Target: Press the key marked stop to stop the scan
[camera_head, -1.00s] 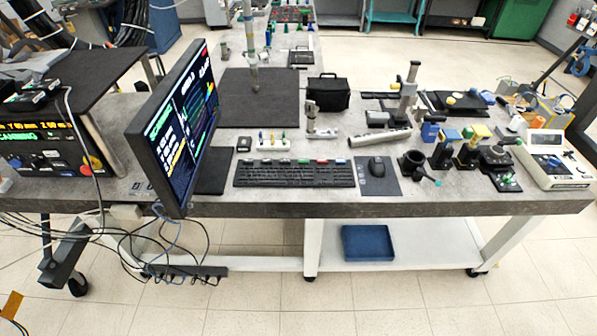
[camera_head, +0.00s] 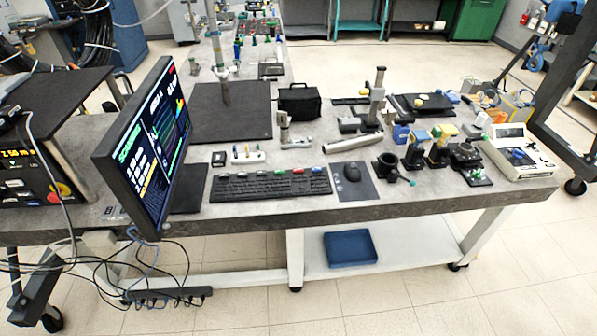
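A black keyboard (camera_head: 270,186) lies near the front edge of the grey table (camera_head: 400,207). Its top row has a few coloured keys, among them a green key (camera_head: 281,172), a red key (camera_head: 297,171) and a blue key (camera_head: 315,169). The key markings are too small to read, so I cannot tell which is marked stop. A tilted monitor (camera_head: 150,150) stands left of the keyboard and shows a lit screen with bright curves and text. My gripper is not in view.
Small parts on a white strip (camera_head: 249,158), a metal cylinder (camera_head: 352,144) and a black bag (camera_head: 299,102) lie behind. A white console (camera_head: 515,155) stands at the right end. Cables hang below the monitor.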

